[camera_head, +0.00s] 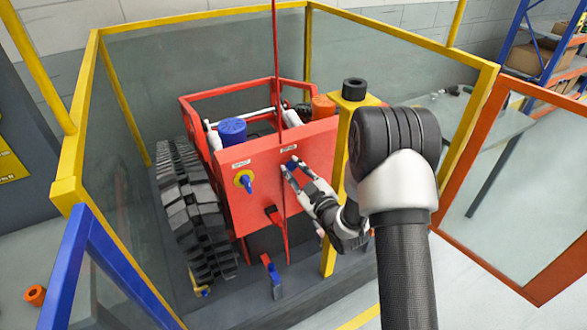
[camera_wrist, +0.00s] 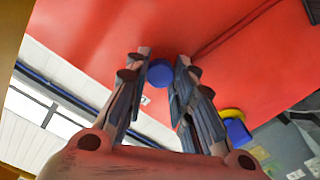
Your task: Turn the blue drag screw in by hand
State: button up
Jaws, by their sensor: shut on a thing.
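The blue drag screw (camera_wrist: 160,73) is a round blue head on the red front panel (camera_head: 258,160) of the tracked carrier. My gripper (camera_wrist: 160,68) is shut on it, with one fingertip on each side in the wrist view. In the head view my gripper (camera_head: 288,166) reaches the panel from the lower right, and a little of the blue screw (camera_head: 291,163) shows between the fingertips. A small label (camera_head: 289,149) sits just above it. The screw's shank is hidden, so I cannot tell how deep it sits.
A yellow disc with a blue handle (camera_head: 245,181) is left on the panel. A red lever (camera_head: 275,216) is below. A yellow post (camera_head: 342,150) with a black cap stands close right of my gripper. Yellow-framed clear panels enclose the carrier. A rubber track (camera_head: 190,210) is left.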

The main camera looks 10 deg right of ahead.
jog(key=m, duration=0.5)
jog(key=shift+m, duration=0.4)
jog(key=m, duration=0.3)
jog(key=shift+m, duration=0.4)
jog(key=shift+m, duration=0.9)
jog(key=o, duration=1)
jog(key=shift+c, duration=0.2)
